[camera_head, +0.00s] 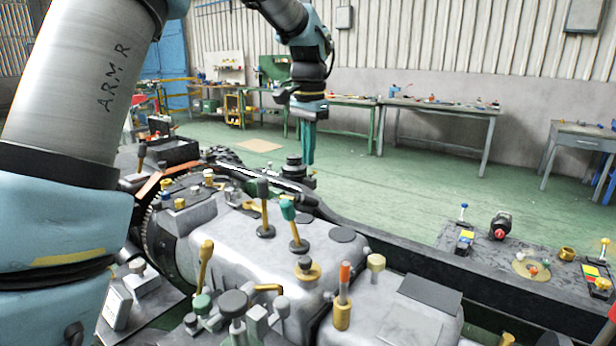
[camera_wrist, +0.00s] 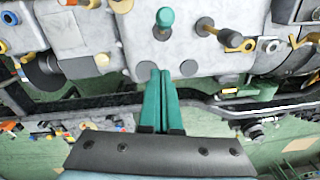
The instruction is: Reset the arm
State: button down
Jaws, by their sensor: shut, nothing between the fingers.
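My gripper (camera_head: 307,163) hangs pointing down from my arm in the head view, above the far side of the grey machine housing (camera_head: 235,245). Its two green fingers (camera_wrist: 160,75) are together in the wrist view, with nothing between them. In the wrist view the fingertips overlap the edge of the housing (camera_wrist: 150,50), near a green-knobbed lever (camera_wrist: 165,18). I cannot tell whether they touch it. In the head view the same kind of green-knobbed lever (camera_head: 288,210) stands upright on the housing.
A dark-knobbed lever (camera_head: 263,195), an orange-topped post (camera_head: 344,285) and several other knobs rise from the housing. A dark bench (camera_head: 480,262) with small parts lies at right. Work tables (camera_head: 440,105) stand along the back wall. The green floor (camera_head: 390,190) between is clear.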

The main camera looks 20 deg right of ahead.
jog(key=w+a+f+n, duration=0.1)
jog(key=a+f+n, duration=0.2)
jog(key=a, duration=0.7)
jog(key=a+f+n, duration=0.3)
jog(key=a, duration=0.6)
jog(key=s+a+f+n, duration=0.3)
jog(key=s+a, duration=0.2)
jog(key=a, duration=0.3)
jog(key=s+a+f+n+t, duration=0.1)
jog(key=s+a+f+n, duration=0.3)
jog(key=a, duration=0.5)
jog(key=shift+s+f, duration=0.3)
jog(key=shift+s, duration=0.5)
